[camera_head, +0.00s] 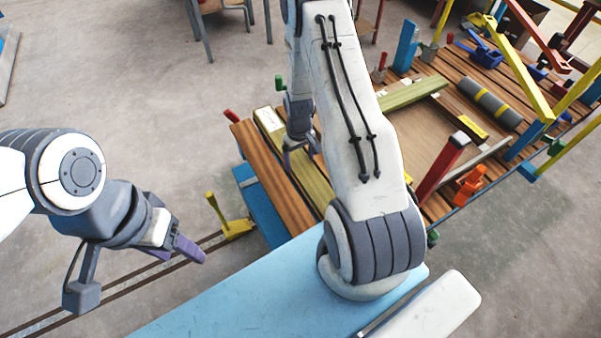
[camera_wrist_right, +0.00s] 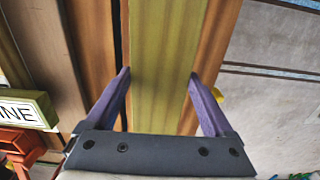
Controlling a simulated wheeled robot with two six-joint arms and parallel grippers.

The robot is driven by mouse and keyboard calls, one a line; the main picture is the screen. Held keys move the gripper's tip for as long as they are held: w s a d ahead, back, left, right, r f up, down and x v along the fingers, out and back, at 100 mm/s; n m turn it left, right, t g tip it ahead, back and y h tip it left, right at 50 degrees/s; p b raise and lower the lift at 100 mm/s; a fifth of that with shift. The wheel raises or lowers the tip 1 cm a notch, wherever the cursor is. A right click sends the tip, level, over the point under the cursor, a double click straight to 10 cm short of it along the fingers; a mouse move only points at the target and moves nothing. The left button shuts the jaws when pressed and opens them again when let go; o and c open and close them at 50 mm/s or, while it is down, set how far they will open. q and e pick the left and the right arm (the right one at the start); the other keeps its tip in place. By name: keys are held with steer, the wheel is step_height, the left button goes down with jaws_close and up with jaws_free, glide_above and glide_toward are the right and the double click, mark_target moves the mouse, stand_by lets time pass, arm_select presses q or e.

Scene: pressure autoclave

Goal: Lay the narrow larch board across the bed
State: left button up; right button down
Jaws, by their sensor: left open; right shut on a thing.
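A yellow-green board (camera_head: 315,181) with a pale end label too small to read lies lengthwise over the brown slats at the near-left end of the bed (camera_head: 270,172). I cannot tell whether it touches them. My right gripper (camera_head: 301,150) is shut across this board, partly hidden behind my right arm. In the right wrist view the purple fingers (camera_wrist_right: 158,75) sit at both edges of the board (camera_wrist_right: 165,40). A second yellow-green board (camera_head: 413,93) lies farther back on the bed. My left gripper (camera_head: 178,252) is open and empty, left of the bed.
A grey roll with yellow bands (camera_head: 489,103), red, blue and yellow posts and clamps crowd the bed's right side. A yellow bracket (camera_head: 232,226) stands by the floor rails (camera_head: 150,278). A light-blue surface (camera_head: 250,300) lies in front. A block lettered "INE" (camera_wrist_right: 27,110) shows at left.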

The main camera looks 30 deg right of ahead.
steer(key=shift+f+p, duration=0.35)
steer(key=shift+f, duration=3)
steer(key=shift+f, duration=0.1)
jaws_free()
